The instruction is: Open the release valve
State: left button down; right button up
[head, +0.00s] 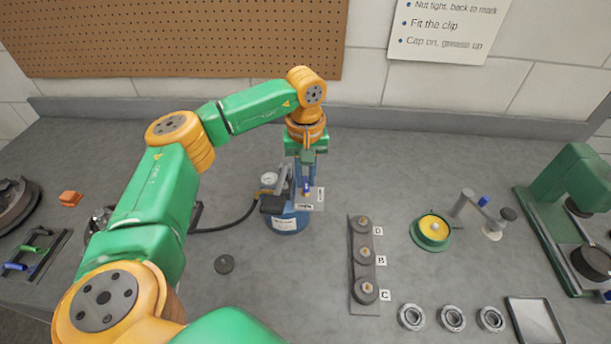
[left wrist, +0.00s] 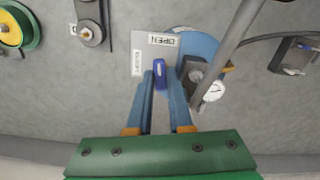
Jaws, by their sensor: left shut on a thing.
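The release valve's small blue handle (left wrist: 159,72) sits on a pale plate (left wrist: 139,48) at the side of a blue round pump unit (head: 287,222). The plate has a label reading OPEN (left wrist: 163,40) and a second label (left wrist: 137,64) too small to read. In the left wrist view the handle's far end points up toward the OPEN label. My left gripper (head: 307,187) reaches down over the plate and is shut on the blue handle; its fingers also show in the left wrist view (left wrist: 161,80). My right gripper is in neither view.
Beside the handle are a pressure gauge (head: 269,178) and the pump's long grey lever (left wrist: 236,35). A black hose (head: 232,224) runs left from the pump.

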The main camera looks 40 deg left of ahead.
aim_at(306, 181)
pick_arm(q)
jog(key=shift+m, duration=1)
jog(key=c, duration=0.8)
grip_release()
notch_tip(306, 181, up, 7)
jog(key=shift+r+b, duration=0.1)
jog(key=shift+b, duration=0.7)
